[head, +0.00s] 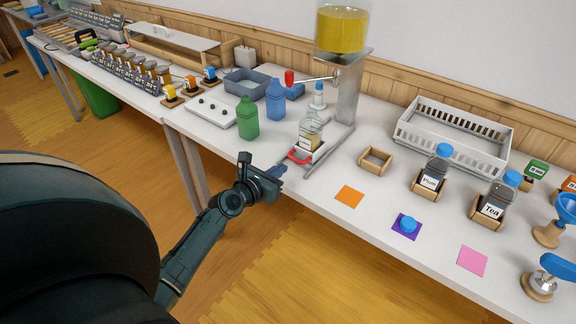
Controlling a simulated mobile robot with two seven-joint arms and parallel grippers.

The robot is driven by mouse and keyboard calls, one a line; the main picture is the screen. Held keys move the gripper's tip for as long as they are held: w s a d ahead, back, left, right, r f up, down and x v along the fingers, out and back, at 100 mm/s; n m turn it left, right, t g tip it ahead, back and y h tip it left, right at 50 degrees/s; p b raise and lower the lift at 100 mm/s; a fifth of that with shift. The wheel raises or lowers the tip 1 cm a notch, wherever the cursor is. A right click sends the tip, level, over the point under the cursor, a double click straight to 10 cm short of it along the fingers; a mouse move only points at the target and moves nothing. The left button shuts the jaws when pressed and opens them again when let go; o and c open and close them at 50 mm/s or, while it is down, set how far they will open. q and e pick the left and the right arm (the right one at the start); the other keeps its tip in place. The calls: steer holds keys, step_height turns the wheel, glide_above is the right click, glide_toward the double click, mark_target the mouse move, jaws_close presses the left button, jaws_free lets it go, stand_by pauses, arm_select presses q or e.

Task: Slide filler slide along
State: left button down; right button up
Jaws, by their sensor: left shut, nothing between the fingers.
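The filler (341,40) stands at the back of the table, a clear tank of yellow contents on a grey column with a red-knobbed lever (290,78). Below it, a slide with a red handle (299,157) sits between two grey rails (330,150). A clear jar (311,125) stands on the slide, with something yellowish low in it or behind it. My left gripper (281,172) is shut and empty at the table's front edge, just in front of and below the red handle. I cannot tell whether it touches the handle. My right gripper is not in view.
Green (248,118) and blue (276,100) bottles stand left of the slide. An empty wooden holder (375,159), jars labelled Plum (430,180) and Tea (492,208), and a white crate (453,135) are to the right. Coloured squares, one orange (349,196), lie along the front.

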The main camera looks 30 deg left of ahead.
mark_target(294, 160)
arm_select(q)
steer(key=shift+b+x, duration=0.35)
steer(key=shift+x, duration=1.85)
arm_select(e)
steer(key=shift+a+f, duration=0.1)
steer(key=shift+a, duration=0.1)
